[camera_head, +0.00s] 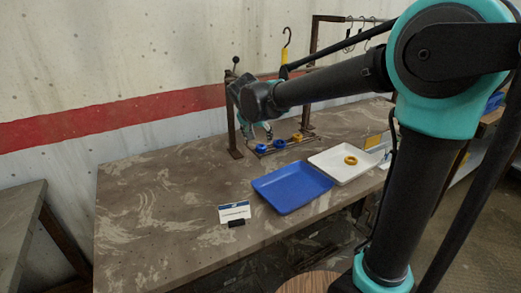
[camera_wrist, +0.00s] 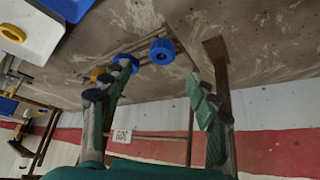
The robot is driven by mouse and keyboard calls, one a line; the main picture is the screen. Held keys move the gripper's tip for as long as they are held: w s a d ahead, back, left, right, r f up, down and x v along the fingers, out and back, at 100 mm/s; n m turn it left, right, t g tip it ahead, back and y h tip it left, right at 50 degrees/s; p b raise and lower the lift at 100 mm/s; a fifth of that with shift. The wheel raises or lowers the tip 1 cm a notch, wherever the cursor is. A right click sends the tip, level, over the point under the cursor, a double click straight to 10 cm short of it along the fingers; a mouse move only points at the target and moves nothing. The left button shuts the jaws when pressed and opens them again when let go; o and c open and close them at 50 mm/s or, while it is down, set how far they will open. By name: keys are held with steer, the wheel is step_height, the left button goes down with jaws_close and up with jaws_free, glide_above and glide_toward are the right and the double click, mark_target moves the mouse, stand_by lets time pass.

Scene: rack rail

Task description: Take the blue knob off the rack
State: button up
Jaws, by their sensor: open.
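A blue knob (camera_wrist: 162,51) with a dark centre shows in the wrist view, beyond the gap between my fingertips. A second blue knob (camera_wrist: 125,62) is beside it, partly behind my left finger, with a yellow one (camera_wrist: 97,73) farther along. In the head view, the two blue knobs (camera_head: 262,149) and a yellow one (camera_head: 297,137) form a row by the low rails of the rack (camera_head: 234,140). How each sits there is unclear. My gripper (camera_wrist: 158,82) is open and empty, fingers either side of the gap, near the rack's left post. In the head view my arm partly hides it.
A small sign (camera_head: 234,212) stands in front. A yellow-handled hook (camera_head: 285,52) hangs above. The table's left side (camera_head: 150,210) is clear.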

mark_target(261, 147)
steer(key=shift+x, duration=3.4)
steer(key=shift+s+a+f, duration=0.1)
steer(key=c, duration=1.3)
